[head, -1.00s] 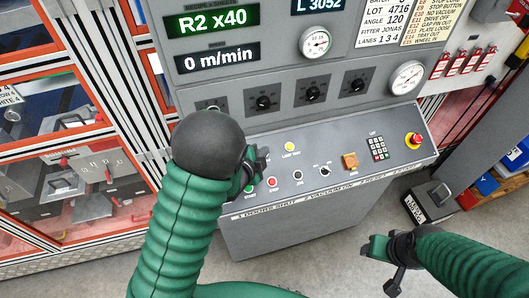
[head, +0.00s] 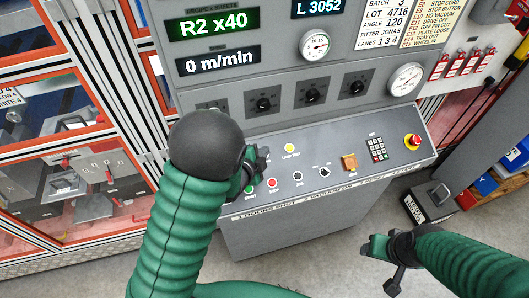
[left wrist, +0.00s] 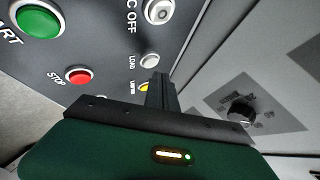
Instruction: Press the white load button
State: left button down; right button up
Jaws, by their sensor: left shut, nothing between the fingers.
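The white load button (left wrist: 149,61), labelled LOAD, shows in the left wrist view just beyond the tip of my left gripper (left wrist: 160,82). Its fingers are shut and empty, and I cannot tell whether they touch the button. In the head view my left gripper (head: 259,163) is over the left part of the sloping control panel (head: 320,150), and the load button is hidden there behind my left gripper and arm. My right gripper (head: 374,249) is low at the right, away from the panel; its finger state is unclear.
Near the load button are a yellow lamp test button (head: 289,147), a red stop button (head: 272,183) and a green start button (left wrist: 40,20). A red emergency stop (head: 413,141) and a keypad (head: 377,148) sit farther right. A dial panel (head: 310,95) rises behind.

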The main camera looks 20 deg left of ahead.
pick_arm(q)
jog(key=r+p, duration=0.1)
jog(key=s+r+p, duration=0.1)
jog(key=r, duration=0.1)
jog(key=d+r+p, duration=0.1)
jog(key=shift+s+d+r, duration=0.1)
jog(key=shift+s+r, duration=0.2)
dwell(0.3)
dwell(0.3)
